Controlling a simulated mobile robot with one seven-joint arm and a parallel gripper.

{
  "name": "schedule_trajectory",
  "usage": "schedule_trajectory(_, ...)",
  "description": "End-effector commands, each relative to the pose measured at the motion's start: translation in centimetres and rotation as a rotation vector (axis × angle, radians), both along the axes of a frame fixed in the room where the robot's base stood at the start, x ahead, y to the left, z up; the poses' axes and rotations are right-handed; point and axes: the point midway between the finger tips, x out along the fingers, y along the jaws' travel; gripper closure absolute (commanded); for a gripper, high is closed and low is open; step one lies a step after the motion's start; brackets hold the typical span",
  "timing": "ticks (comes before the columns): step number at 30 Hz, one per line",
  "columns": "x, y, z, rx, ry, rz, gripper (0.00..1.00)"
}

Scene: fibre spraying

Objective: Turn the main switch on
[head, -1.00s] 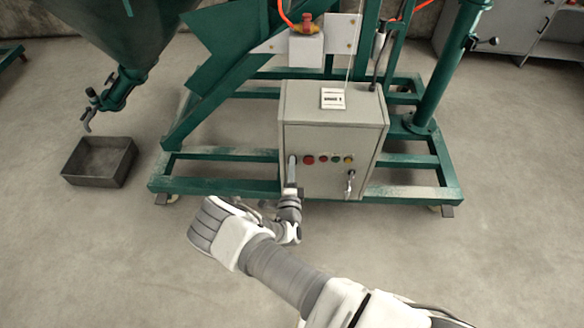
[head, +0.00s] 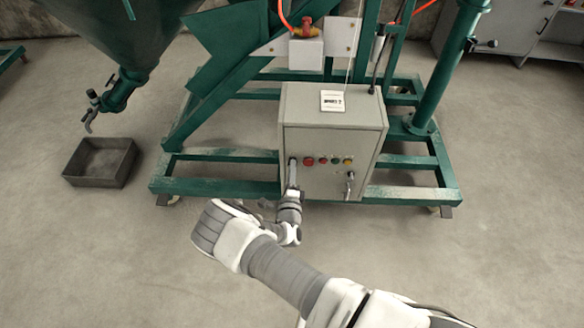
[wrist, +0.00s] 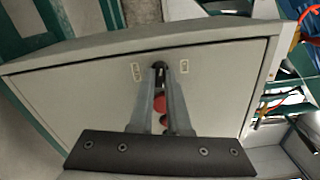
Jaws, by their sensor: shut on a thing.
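The grey control box (head: 330,110) stands on the green machine frame. In the wrist view its front panel (wrist: 80,90) fills much of the picture. The main switch, a small dark knob (wrist: 158,66), sits on this panel between two small labels. My gripper (wrist: 159,72) is shut on the knob, one finger on each side. In the head view my gripper (head: 292,172) reaches the left side of the panel, and it hides the knob there. The knob's exact turn angle is hard to tell.
A key-like handle (head: 349,180) sits lower right. A white card (head: 333,101) lies on the box top. A metal tray (head: 100,162) is on the floor at left.

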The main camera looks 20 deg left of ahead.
Motion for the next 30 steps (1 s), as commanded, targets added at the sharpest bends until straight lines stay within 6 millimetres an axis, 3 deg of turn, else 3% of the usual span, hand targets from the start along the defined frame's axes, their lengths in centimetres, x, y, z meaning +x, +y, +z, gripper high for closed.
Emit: schedule_trajectory(30, -0.07, -0.02, 0.14, 0.933, 0.224, 0.0, 1.0)
